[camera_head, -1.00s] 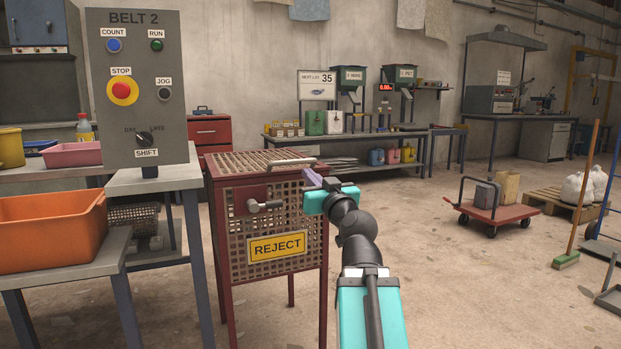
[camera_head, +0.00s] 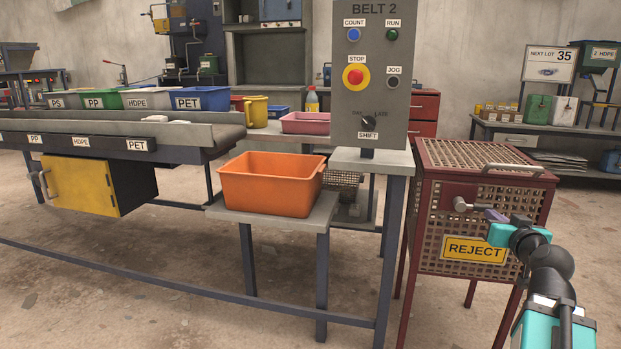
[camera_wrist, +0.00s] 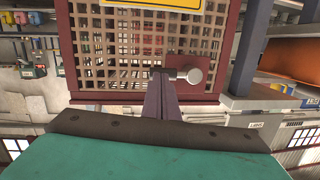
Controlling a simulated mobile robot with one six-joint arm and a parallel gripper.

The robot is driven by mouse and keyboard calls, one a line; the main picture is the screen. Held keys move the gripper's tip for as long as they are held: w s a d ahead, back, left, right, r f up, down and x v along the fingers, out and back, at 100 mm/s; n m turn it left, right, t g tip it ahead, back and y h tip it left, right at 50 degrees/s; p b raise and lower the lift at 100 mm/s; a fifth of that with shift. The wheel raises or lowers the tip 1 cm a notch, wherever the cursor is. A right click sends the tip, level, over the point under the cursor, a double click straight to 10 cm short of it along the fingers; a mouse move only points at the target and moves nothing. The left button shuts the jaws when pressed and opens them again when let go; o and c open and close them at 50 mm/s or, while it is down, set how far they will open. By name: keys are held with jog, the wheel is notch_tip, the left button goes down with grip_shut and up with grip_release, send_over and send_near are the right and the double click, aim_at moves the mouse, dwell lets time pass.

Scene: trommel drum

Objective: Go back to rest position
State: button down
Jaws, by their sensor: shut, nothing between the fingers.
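My gripper (camera_head: 493,215) is at the lower right of the head view, in front of the red mesh reject cage (camera_head: 484,205). Its fingers are shut with nothing between them. In the wrist view the closed fingers (camera_wrist: 160,82) point at the cage's front, with the grey latch knob (camera_wrist: 193,76) just beside their tips. The latch handle (camera_head: 463,204) also shows in the head view, left of my fingertips. I cannot tell whether the fingers touch it. The cage lid (camera_head: 483,156) looks closed. A yellow REJECT sign (camera_head: 474,249) is on the front.
A BELT 2 control panel (camera_head: 370,80) stands left of the cage. An orange bin (camera_head: 271,184) sits on a small table. The conveyor (camera_head: 130,133) with sorting bins is at the left. A shelf (camera_head: 545,135) stands behind right. The front floor is clear.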

jog(key=w+a+f+g+y+p, duration=0.25)
jog(key=a+f+p, duration=0.25)
jog(key=f, duration=0.3)
jog(key=s+a+f+n+g+y+p, duration=0.1)
jog(key=s+a+f+g+p, duration=0.3)
jog(key=a+f+p, duration=0.5)
jog(key=s+a+f+g+y+p, duration=0.1)
jog(key=s+a+f+g+p, duration=0.5)
jog(key=f, duration=0.5)
jog(key=s+a+f+g+p, duration=0.2)
jog(key=s+a+f+p, duration=0.15)
jog(key=s, duration=0.25)
jog(key=s+a+f+g+p, duration=0.2)
jog(key=s+a+p, duration=0.25)
jog(key=s, duration=0.25)
jog(key=s+a+n+g+h+p, duration=0.1)
jog(key=s+g+p, duration=0.4)
jog(key=s, duration=1.5)
jog(key=a+f+h+p, duration=0.1)
jog(key=p, duration=0.3)
jog(key=shift+n+p, duration=0.3)
